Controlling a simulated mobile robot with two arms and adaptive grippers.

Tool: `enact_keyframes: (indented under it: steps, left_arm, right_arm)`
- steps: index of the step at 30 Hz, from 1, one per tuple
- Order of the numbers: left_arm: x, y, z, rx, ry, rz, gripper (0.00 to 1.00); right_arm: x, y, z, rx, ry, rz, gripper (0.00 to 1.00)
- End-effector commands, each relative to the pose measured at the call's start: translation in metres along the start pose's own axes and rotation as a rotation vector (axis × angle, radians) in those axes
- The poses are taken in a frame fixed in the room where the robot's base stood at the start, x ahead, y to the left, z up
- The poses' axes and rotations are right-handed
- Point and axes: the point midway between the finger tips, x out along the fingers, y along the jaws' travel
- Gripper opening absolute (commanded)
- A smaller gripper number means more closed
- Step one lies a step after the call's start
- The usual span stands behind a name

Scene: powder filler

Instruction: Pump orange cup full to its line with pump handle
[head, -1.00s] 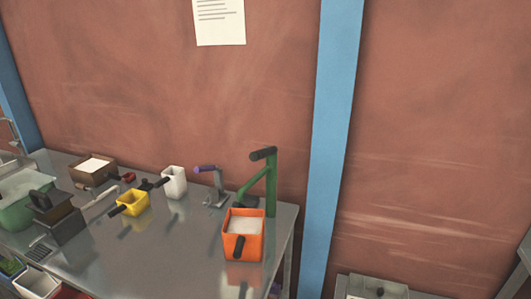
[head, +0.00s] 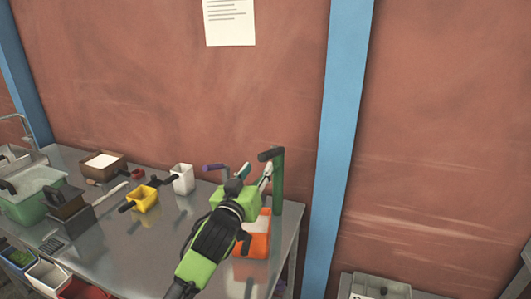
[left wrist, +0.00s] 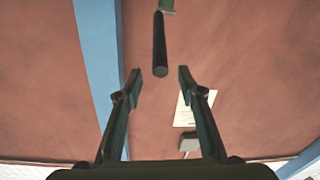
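The orange cup (head: 257,243) stands near the right end of the metal table, with pale powder inside. My left arm covers its left part. The green pump (head: 278,190) stands behind the cup. Its dark pump handle (head: 270,154) sticks out at the top. My left gripper (head: 255,172) is open beside and a little below the handle. In the left wrist view the dark handle (left wrist: 160,45) lies just beyond the gap between the open fingertips (left wrist: 160,76), apparently untouched. My right gripper is not in view.
A yellow cup (head: 145,200), a white container (head: 182,180) and a purple-handled device (head: 213,167) stand left of my arm. A brown box (head: 104,166) and green tub (head: 32,198) are farther left. A blue post (head: 342,125) rises behind the table's right end.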

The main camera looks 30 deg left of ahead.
Motion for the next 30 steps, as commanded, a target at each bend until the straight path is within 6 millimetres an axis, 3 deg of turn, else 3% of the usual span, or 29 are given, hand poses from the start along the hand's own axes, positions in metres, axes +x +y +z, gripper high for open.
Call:
enact_keyframes:
  steps: [6, 13, 19, 28, 30]
  left_arm:
    - [0.042, 0.000, -0.003, 0.001, -0.002, -0.001, 0.36]
    - [0.072, 0.000, -0.002, 0.001, -0.001, -0.001, 0.36]
    - [0.084, 0.000, 0.000, 0.001, -0.002, 0.000, 0.36]
    - [0.085, 0.000, 0.001, 0.001, -0.001, 0.000, 0.36]
    - [0.085, 0.000, 0.001, 0.001, -0.001, 0.000, 0.18]
  right_arm:
    - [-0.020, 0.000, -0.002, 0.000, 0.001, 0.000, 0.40]
    - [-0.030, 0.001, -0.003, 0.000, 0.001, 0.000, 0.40]
    - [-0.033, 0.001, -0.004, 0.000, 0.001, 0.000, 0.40]
    - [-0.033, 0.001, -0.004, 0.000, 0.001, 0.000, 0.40]
    - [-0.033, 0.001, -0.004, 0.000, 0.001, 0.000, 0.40]
